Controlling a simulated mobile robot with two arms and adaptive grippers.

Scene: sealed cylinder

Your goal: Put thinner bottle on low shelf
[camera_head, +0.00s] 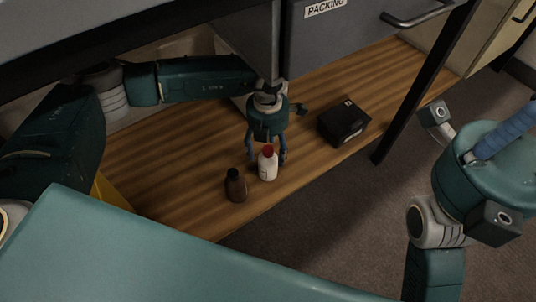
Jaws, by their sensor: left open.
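A white bottle with a red cap (268,164) stands upright on the low wooden shelf (190,205). A dark brown bottle (236,187) stands upright just to its left and nearer the shelf's front edge. The labels are too small to read. My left gripper (267,158) is open, pointing down, with its blue fingers on either side of and partly behind the white bottle. I cannot tell whether they touch it. My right gripper (508,132) is at the right edge of the view, away from the shelf, its fingertips cut off or unclear.
A black box (343,122) lies on the shelf to the right of the bottles. A grey drawer unit labelled PACKING (355,40) hangs above the shelf's back. A dark table leg (415,95) stands at the right. Bare shelf lies left and right of the bottles.

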